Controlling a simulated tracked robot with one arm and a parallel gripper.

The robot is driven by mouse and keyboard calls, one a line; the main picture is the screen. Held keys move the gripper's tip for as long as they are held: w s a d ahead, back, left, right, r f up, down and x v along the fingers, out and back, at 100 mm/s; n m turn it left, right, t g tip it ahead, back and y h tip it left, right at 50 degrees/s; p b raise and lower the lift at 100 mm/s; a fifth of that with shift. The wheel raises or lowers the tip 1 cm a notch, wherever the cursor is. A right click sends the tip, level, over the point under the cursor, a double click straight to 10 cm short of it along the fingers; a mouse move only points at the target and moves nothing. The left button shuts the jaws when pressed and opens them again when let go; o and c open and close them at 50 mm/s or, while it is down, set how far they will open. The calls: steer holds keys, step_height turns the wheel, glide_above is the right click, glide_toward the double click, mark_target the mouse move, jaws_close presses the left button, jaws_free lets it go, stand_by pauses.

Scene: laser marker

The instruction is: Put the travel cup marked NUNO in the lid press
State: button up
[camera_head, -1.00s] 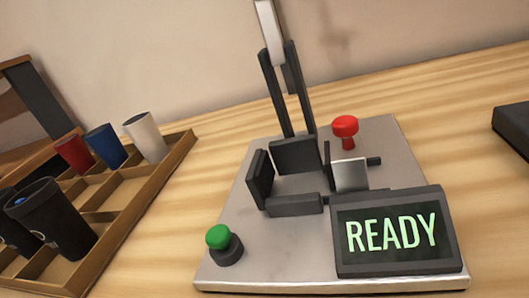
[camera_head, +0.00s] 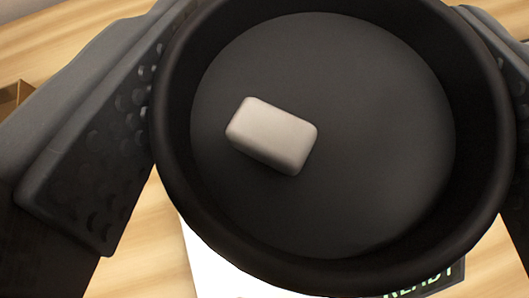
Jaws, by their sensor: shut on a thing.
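A black cup (camera_head: 385,150) fills most of the view, seen from above into its open mouth. A small white block with rounded edges (camera_head: 272,136) lies on its dark floor, left of centre. My gripper (camera_head: 325,115) is shut on the cup, one dark finger on each side of it. No name shows on the cup from here, so I cannot tell whether it is marked NUNO. The lid press's pale base plate (camera_head: 212,262) shows below the cup. Its green-lettered screen (camera_head: 428,284) peeks out at bottom right. The cup hides the press's holder and lever.
The wooden table (camera_head: 130,268) shows at lower left and at the edges. A brown edge of what looks like the wooden tray (camera_head: 10,102) shows at far left. The cup blocks most of the view.

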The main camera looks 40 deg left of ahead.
step_height(320, 180, down, 8)
steer(key=shift+s+a+f, duration=0.15)
steer(key=shift+f, duration=0.1)
steer(key=shift+r, duration=0.1)
steer(key=o, duration=0.7)
steer(key=shift+c, duration=0.2)
steer(key=shift+s+r, duration=0.1)
steer(key=shift+s+r, duration=0.15)
steer(key=shift+s, duration=0.1)
steer(key=v, duration=1.1)
steer(key=shift+d, duration=0.25)
